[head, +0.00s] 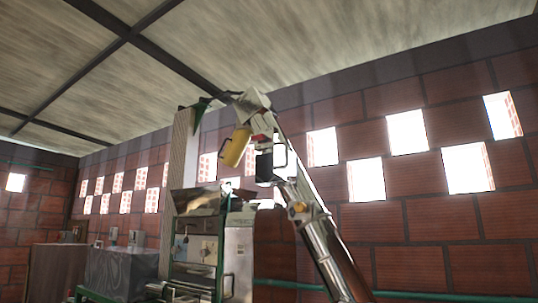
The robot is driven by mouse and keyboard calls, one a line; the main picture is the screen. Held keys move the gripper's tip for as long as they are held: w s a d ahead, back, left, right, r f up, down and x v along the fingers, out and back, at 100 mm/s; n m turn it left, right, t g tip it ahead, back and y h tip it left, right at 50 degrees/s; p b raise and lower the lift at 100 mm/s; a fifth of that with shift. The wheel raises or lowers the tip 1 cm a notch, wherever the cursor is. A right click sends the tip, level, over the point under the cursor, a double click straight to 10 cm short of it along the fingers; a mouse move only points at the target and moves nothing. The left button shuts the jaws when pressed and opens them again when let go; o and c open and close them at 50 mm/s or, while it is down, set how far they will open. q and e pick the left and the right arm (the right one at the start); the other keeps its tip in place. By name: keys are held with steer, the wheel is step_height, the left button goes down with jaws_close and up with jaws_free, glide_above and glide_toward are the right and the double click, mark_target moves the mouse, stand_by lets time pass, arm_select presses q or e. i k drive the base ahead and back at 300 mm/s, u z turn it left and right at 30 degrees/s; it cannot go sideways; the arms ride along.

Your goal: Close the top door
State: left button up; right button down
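The elevator machine's upright pale casing (186,160) stands left of centre. A grey metal head (252,103) sits above it, beside a green part (202,109). What looks like my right arm rises from the bottom right, silver, and ends near a dark block that seems to be my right gripper (266,166), just right of the yellow part. Its fingers are not clear. My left gripper is not in view.
A grey metal cabinet (237,262) with a hopper (200,201) stands under the head. A grey block (121,273) and a brown box (57,271) are at the lower left. A brick wall (420,240) with bright openings closes the back and right.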

mark_target(280, 151)
steer(key=u, duration=0.5)
steer(key=i, duration=1.4)
steer(key=z, duration=0.7)
